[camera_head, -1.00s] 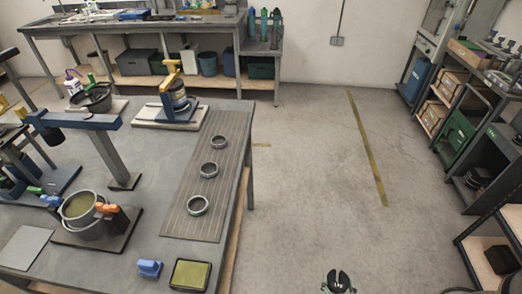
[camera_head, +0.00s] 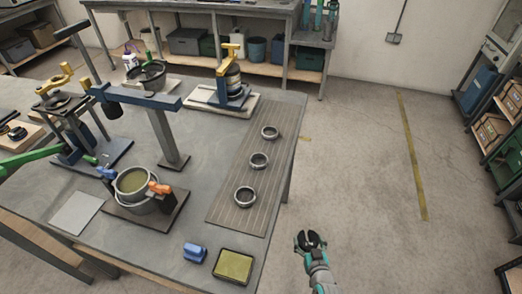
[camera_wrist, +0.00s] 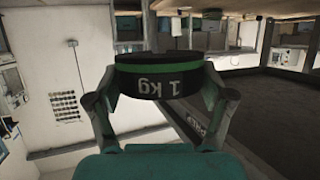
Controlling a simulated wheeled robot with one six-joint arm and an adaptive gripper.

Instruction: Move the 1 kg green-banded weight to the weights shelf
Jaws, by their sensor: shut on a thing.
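The weight (camera_wrist: 160,78) is a dark disc with a green band and "1 kg" printed on it, upside down in the wrist view. My gripper (camera_wrist: 160,95) is shut on it, with one finger on each side. In the head view my gripper (camera_head: 309,240) is over the floor, right of the workbench's front part. The dark weight shows only small between its fingers there. I cannot clearly make out which shelf is the weights shelf; shelving (camera_head: 510,150) stands at the right edge of the head view, partly cut off.
The workbench (camera_head: 90,195) holds several metal rings on a ribbed mat (camera_head: 233,202), a bucket (camera_head: 135,184), a yellow-topped tray (camera_head: 233,265) and lever stands. The floor (camera_head: 360,170) between workbench and right shelving is clear. A back bench (camera_head: 205,12) stands along the wall.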

